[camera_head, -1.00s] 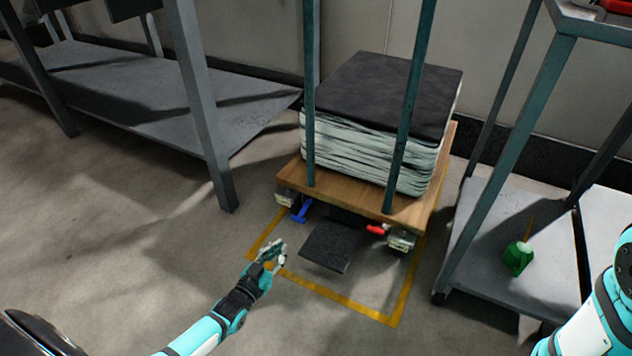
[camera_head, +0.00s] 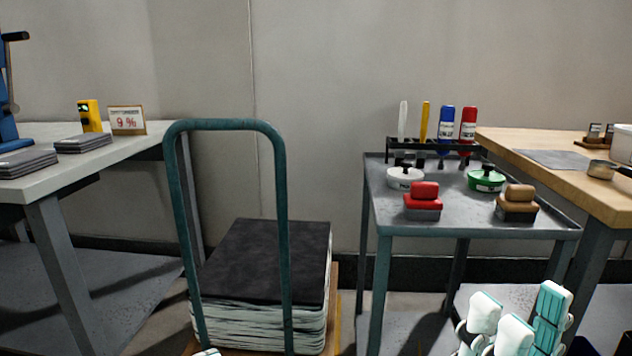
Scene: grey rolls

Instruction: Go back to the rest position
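My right gripper (camera_head: 516,322) shows at the bottom right, with white and teal finger parts pointing up. It is in front of the grey cart's lower part, and I see nothing held in it. Its finger parts overlap, so its opening is unclear. A small white piece at the bottom edge (camera_head: 207,353) looks like the tip of my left gripper; the rest of that arm is out of view.
A trolley with a teal handle (camera_head: 225,125) carries a dark-topped stack (camera_head: 268,262). A grey cart (camera_head: 455,212) at the right holds stamps, bottles and tins. A grey table (camera_head: 150,143) stands left, a wooden-topped table (camera_head: 560,178) far right.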

